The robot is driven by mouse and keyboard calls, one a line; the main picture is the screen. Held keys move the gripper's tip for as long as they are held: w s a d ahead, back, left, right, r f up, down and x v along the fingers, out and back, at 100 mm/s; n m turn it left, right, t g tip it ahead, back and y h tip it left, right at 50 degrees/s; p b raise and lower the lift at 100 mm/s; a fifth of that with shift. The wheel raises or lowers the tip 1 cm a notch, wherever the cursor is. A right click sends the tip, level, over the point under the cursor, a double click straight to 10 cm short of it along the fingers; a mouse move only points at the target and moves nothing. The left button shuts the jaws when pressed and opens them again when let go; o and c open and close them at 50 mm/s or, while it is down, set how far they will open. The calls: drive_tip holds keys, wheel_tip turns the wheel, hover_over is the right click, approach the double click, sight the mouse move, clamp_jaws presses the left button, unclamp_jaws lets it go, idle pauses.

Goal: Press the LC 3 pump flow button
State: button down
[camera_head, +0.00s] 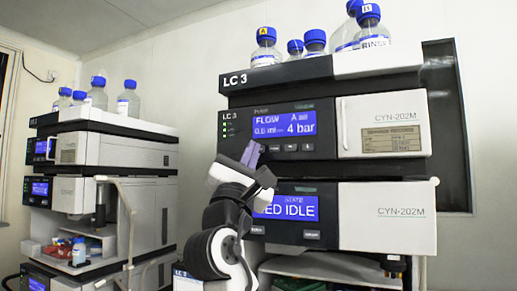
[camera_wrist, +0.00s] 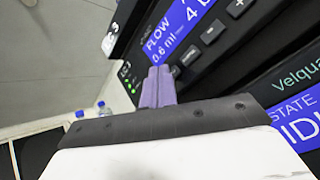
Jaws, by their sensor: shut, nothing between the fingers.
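The LC 3 pump module shows its blue display (camera_head: 285,122) with "FLOW" and "4 bar" in the head view. The display also shows in the wrist view (camera_wrist: 160,38), reading "0.6 ml". A row of dark buttons (camera_head: 290,147) runs below the display; the wrist view shows several too (camera_wrist: 190,55). My gripper (camera_head: 252,148) has its purple fingers shut and empty, at the left end of that row. In the wrist view the fingertips (camera_wrist: 159,72) are beside the leftmost visible button, below "FLOW". They cover part of the panel; I cannot tell whether they touch it.
Below is another module with an "IDLE" display (camera_head: 287,207), close to my wrist. Bottles with blue caps (camera_head: 265,47) stand on top of the LC 3 stack. A second stack (camera_head: 110,160) stands at the left, with a gap between them.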

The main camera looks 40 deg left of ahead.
drive_tip(key=shift+w+a, duration=0.1)
drive_tip(key=shift+w, duration=0.3)
idle(0.6)
drive_tip(key=shift+s, duration=0.15)
drive_tip(key=shift+s+d, duration=0.2)
drive_tip(key=shift+s, duration=0.45)
drive_tip(key=shift+s+d, duration=0.2)
drive_tip(key=shift+s, duration=0.6)
drive_tip(key=shift+s+d, duration=0.2)
drive_tip(key=shift+s, duration=0.65)
drive_tip(key=shift+s+d, duration=0.2)
drive_tip(key=shift+s, duration=0.6)
